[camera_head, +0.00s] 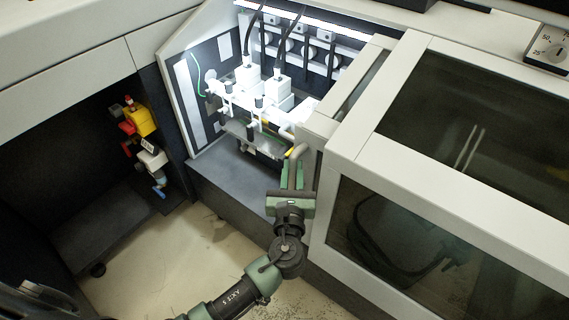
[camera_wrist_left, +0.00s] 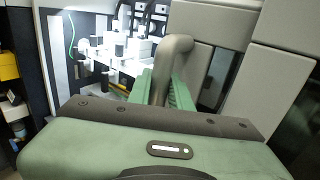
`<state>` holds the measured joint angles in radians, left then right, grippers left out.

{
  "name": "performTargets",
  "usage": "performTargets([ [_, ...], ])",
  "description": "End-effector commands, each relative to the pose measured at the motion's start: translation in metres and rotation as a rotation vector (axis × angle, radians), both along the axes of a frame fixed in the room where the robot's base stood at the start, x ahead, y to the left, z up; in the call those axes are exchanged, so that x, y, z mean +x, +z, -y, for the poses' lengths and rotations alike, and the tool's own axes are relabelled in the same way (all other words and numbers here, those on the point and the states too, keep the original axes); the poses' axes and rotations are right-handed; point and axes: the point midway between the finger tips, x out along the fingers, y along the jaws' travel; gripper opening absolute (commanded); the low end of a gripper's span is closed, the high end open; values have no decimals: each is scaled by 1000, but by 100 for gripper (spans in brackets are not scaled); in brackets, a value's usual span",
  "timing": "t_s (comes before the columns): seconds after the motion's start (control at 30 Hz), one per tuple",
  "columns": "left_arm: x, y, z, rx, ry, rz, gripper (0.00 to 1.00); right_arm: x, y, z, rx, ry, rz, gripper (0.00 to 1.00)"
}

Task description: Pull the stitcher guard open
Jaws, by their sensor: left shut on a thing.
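The stitcher guard (camera_head: 345,166) is a light grey frame with dark see-through panels, on the right in the head view. In the left wrist view the guard (camera_wrist_left: 210,25) fills the upper right. Its grey tubular handle (camera_head: 298,152) is at the guard's left edge, and the handle (camera_wrist_left: 174,55) rises between my fingers in the wrist view. My left gripper (camera_head: 291,178) is shut on the handle. The guard stands clear of the lit stitching heads (camera_head: 262,88), which are exposed to its left. My right gripper is not in view.
A grey ledge (camera_head: 225,170) runs below the stitching heads. A dark recess with yellow, red and blue fittings (camera_head: 140,120) is at the left. A control dial (camera_head: 548,48) sits at the top right. Bare floor (camera_head: 160,245) lies below.

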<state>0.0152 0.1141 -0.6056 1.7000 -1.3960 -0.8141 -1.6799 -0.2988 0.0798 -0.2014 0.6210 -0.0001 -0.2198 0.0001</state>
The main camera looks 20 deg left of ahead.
Motion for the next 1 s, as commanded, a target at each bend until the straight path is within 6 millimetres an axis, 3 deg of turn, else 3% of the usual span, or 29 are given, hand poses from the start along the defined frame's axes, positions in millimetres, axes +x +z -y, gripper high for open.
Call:
performTargets([
  [0.3, -1, -1, 2, 0, -2, -2, 0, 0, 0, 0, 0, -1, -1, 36],
  [0.33, -1, -1, 2, 0, -2, -2, 23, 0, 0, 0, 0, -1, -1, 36],
  [0.4, -1, -1, 1, 0, -2, -2, 41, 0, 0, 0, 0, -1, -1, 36],
  [0.77, -3, -1, 1, 1, 0, -1, 41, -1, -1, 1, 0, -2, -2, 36],
  [1.0, -38, -3, 8, -1, -2, -3, 41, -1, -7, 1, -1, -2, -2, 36],
])
